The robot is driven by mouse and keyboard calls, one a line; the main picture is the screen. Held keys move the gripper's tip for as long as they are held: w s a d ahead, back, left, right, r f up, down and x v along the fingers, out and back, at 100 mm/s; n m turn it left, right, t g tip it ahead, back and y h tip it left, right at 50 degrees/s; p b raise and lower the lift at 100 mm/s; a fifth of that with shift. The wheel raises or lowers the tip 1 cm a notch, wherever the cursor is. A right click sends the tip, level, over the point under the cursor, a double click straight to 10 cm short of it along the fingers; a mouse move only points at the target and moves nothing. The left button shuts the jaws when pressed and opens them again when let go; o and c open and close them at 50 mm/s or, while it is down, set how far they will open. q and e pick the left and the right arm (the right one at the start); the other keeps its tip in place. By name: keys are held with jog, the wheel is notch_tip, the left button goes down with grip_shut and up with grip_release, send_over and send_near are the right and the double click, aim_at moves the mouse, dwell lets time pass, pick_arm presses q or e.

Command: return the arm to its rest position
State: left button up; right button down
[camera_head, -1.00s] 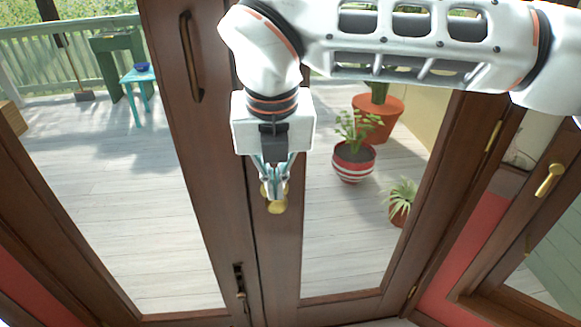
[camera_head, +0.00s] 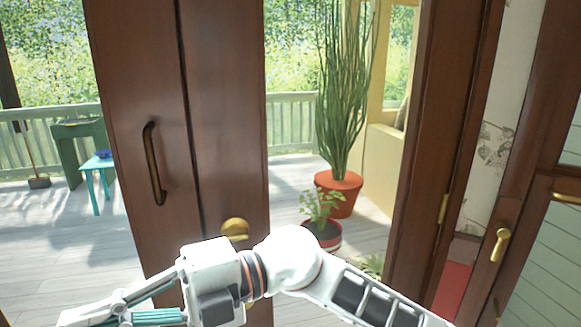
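My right arm comes in from the bottom right of the head view, bent at a white joint. My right gripper (camera_head: 100,315) points left, low in front of the brown glazed double door (camera_head: 225,120). Its fingers run down to the bottom edge, so how far they are apart is unclear. I see nothing held in it. The round brass door knob (camera_head: 235,229) is above the gripper and apart from it. My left gripper is not in view.
A long dark door handle (camera_head: 154,163) stands out from the left leaf. Behind the glass are a deck, potted plants (camera_head: 338,190) and a teal stool (camera_head: 99,165).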

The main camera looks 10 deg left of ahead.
jog(key=w+d+m+t+y, duration=0.8)
jog(key=w+m+t+y, duration=0.2)
jog(key=w+m+t, duration=0.3)
jog(key=w+d+f+m+t+h+p, duration=0.2)
jog(key=w+d+f+m+t+h, duration=0.75)
jog(key=d+f+m+t, duration=0.4)
jog(key=s+d+f+m+g+h, duration=0.1)
jog(key=s+d+f+m+h, duration=0.25)
jog(key=d+f, duration=0.4)
jog(key=s+d+f+m+g+h, duration=0.1)
jog(key=s+d+f+m+h, duration=0.25)
jog(key=f, duration=0.75)
jog(key=s+d+f+m+g+h, duration=0.1)
jog(key=s+d+f+m+h, duration=0.2)
jog(key=d+f, duration=0.45)
jog(key=s+d+f+g+h, duration=0.3)
jog(key=s+d+f, duration=0.1)
jog(key=s+f, duration=0.5)
jog(key=shift+s+d+f+p, duration=0.15)
jog(key=shift+d+f+p, duration=0.3)
jog(key=shift+f, duration=0.2)
jog(key=shift+m, duration=0.25)
